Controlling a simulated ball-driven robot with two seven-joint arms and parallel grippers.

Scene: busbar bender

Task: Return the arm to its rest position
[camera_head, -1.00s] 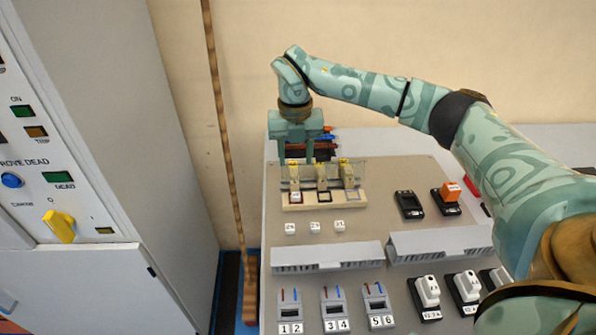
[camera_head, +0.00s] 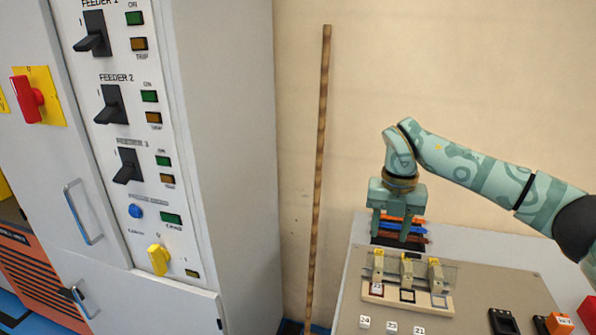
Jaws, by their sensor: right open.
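My right arm, teal with a pattern, comes in from the right edge. Its gripper (camera_head: 391,234) points down, with its two fingers apart and nothing seen between them. It is at the back of the work board (camera_head: 465,280), in front of or over a dark holder with orange, blue and brown strips (camera_head: 403,228). I cannot tell its exact height above them. Three yellow-topped clamps (camera_head: 406,268) stand just nearer, on a cream base with a clear shield. My left gripper is not in view.
A grey switch cabinet (camera_head: 245,130) with feeder handles fills the left. A brown pole (camera_head: 319,170) stands against the wall between cabinet and table. Small numbered white blocks (camera_head: 391,327), a black device (camera_head: 502,322) and an orange block (camera_head: 559,323) are at the front.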

